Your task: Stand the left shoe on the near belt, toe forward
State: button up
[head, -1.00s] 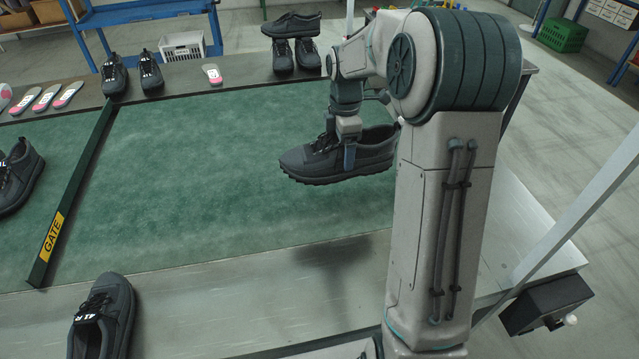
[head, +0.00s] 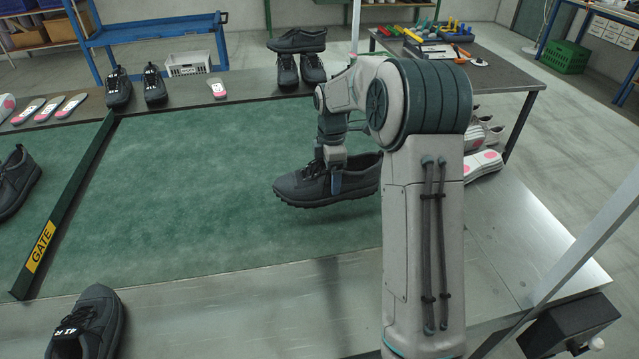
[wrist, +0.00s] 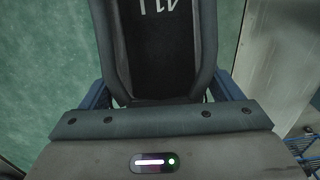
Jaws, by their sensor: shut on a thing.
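My gripper (head: 335,180) is shut on a dark grey shoe (head: 300,188) at its opening. The shoe is level, sole down, toe to the left in the head view, and seems held above the green belt (head: 190,180). In the wrist view the same shoe (wrist: 165,60) sits between the blue fingers, its tongue label partly cut off. Another dark shoe (head: 92,322), its label reading 41 R, stands at the front left on the grey strip (head: 210,315).
A green gate bar (head: 75,190) crosses the belt at left, with a dark shoe (head: 18,180) beyond it. Shoes (head: 118,88) and pink-marked insoles (head: 72,106) line the far ledge. A tool table (head: 500,75) stands behind. The belt's middle is clear.

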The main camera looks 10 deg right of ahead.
jog(key=shift+w+a+f+p, duration=0.15)
jog(key=shift+w+a+f, duration=0.25)
jog(key=shift+w+f, duration=0.7)
jog(key=shift+w+a+f+p, duration=0.15)
jog(key=shift+w+a+f, duration=0.4)
jog(key=shift+f, duration=0.8)
jog(key=shift+w+a+f+p, duration=0.15)
jog(key=shift+w+a+f, duration=0.1)
jog(key=shift+w+f, duration=0.9)
jog(key=shift+s+f, duration=0.1)
jog(key=shift+f, duration=0.05)
jog(key=shift+f, duration=0.1)
jog(key=o, duration=1.1)
